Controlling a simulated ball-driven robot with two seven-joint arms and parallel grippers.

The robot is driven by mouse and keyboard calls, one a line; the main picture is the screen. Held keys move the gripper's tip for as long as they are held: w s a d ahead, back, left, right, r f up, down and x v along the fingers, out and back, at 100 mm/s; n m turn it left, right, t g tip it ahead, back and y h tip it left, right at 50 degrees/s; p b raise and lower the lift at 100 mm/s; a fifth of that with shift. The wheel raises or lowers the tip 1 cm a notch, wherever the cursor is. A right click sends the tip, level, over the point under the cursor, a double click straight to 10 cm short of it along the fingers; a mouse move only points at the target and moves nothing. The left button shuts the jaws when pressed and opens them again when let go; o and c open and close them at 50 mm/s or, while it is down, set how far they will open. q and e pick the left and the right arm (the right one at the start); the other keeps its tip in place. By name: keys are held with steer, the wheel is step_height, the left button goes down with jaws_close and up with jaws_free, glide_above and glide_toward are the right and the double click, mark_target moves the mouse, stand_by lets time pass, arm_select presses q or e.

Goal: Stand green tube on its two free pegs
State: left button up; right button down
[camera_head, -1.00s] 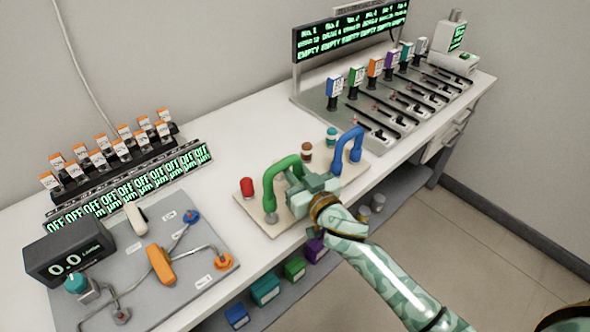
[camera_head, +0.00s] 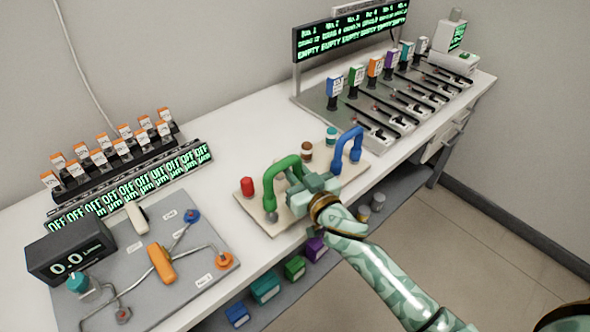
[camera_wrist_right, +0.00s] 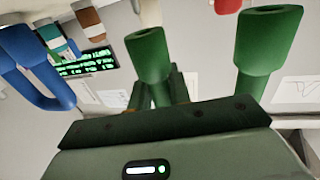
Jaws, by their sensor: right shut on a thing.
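The green tube (camera_head: 270,187) is an upside-down U over the front left of a small beige board (camera_head: 250,213). My right gripper (camera_head: 306,186) is shut on it and hides its right leg in the head view. The tube's left end is just above or on a grey peg (camera_head: 271,216); I cannot tell which. In the right wrist view, the green tube (camera_wrist_right: 149,54) shows two wide sleeve ends above the gripper body, and the fingertips are mostly hidden behind it. My left gripper is not in view.
A blue tube (camera_head: 338,158) stands at the board's right. A red-capped jar (camera_head: 247,187), a brown-capped jar (camera_head: 306,151) and a teal-capped jar (camera_head: 331,136) are on the board. A grey panel (camera_head: 205,250) with an orange handle lies left. The table between the board and the back wall is clear.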

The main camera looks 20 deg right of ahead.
steer(key=shift+f+b, duration=1.05)
steer(key=shift+f, duration=0.75)
steer(key=c, duration=1.2)
jaws_free()
steer(key=shift+s, duration=0.1)
steer(key=s+d+p, duration=0.2)
steer(key=s, duration=1.4)
steer(key=shift+d+r+p, duration=0.15)
steer(key=shift+d+p, duration=0.05)
steer(key=shift+p, duration=0.2)
